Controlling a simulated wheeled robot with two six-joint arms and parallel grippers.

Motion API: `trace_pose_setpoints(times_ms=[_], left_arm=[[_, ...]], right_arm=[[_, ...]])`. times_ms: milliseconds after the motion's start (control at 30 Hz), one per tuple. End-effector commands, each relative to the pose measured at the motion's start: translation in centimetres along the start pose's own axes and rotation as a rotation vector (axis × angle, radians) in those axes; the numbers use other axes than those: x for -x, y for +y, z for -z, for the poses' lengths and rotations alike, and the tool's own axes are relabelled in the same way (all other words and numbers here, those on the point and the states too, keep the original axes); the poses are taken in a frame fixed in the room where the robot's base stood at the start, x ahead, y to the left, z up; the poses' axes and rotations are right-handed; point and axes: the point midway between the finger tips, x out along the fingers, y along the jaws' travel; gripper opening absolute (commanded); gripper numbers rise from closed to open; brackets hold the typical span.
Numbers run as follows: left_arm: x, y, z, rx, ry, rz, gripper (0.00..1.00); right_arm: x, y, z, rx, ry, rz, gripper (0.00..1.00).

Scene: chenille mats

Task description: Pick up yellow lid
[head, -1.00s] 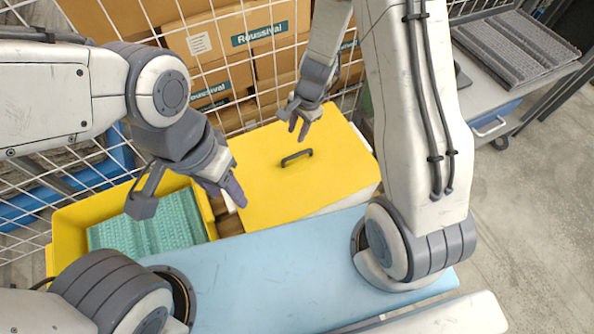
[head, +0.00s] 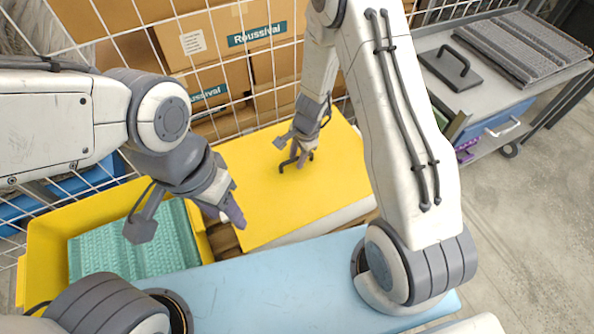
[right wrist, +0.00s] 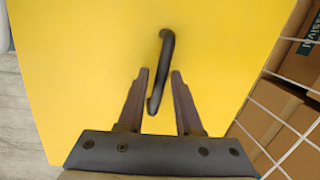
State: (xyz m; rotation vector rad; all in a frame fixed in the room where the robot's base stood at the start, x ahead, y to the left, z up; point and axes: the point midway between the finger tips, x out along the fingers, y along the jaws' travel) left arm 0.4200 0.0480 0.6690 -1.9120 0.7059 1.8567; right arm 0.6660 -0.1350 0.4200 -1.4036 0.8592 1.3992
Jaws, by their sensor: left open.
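The yellow lid (head: 258,205) lies flat on a white-sided box (head: 320,224), with a dark bar handle (right wrist: 166,50) on its top. My right gripper (head: 300,160) is down at the handle, which it partly hides in the head view. In the right wrist view my right gripper (right wrist: 160,74) is open, its fingers on either side of the handle's near end. I cannot tell whether they touch it. My left gripper (head: 232,213) is open and empty near the lid's left edge, above the gap by the yellow bin.
The yellow bin (head: 45,225) at the left holds teal mats (head: 130,245). A wire mesh wall (head: 215,65) with cardboard boxes (head: 262,35) stands behind the lid. A blue surface (head: 270,295) lies in front. At right, a cart (head: 495,95) holds a dark handled lid (head: 453,68) and grey mats (head: 525,45).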

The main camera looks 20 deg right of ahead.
Motion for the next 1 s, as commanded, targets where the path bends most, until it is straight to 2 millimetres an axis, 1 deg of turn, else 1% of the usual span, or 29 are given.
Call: trace_pose_setpoints(times_ms=[33,267,300,367,400,1000], left_arm=[[-0.80,-0.06,-0.05,0.000,0.000,0.000,0.50],[-0.62,-0.04,-0.03,0.000,0.000,0.000,0.50],[-0.62,-0.04,-0.03,0.000,0.000,0.000,0.50],[-0.62,-0.04,-0.03,0.000,0.000,0.000,0.50],[-0.62,-0.04,-0.03,0.000,0.000,0.000,0.50],[-0.62,-0.04,-0.03,0.000,0.000,0.000,0.50]], right_arm=[[-0.99,0.05,0.04,0.000,0.000,0.000,0.34],[-0.93,-0.05,0.00,0.000,0.000,0.001,0.34],[-0.92,-0.05,-0.01,0.000,0.000,0.001,0.26],[-0.92,-0.04,-0.01,0.000,0.000,0.001,0.03],[-0.91,-0.04,-0.01,0.000,0.000,0.001,0.00],[-0.89,-0.06,0.01,0.003,0.001,0.001,0.00]])
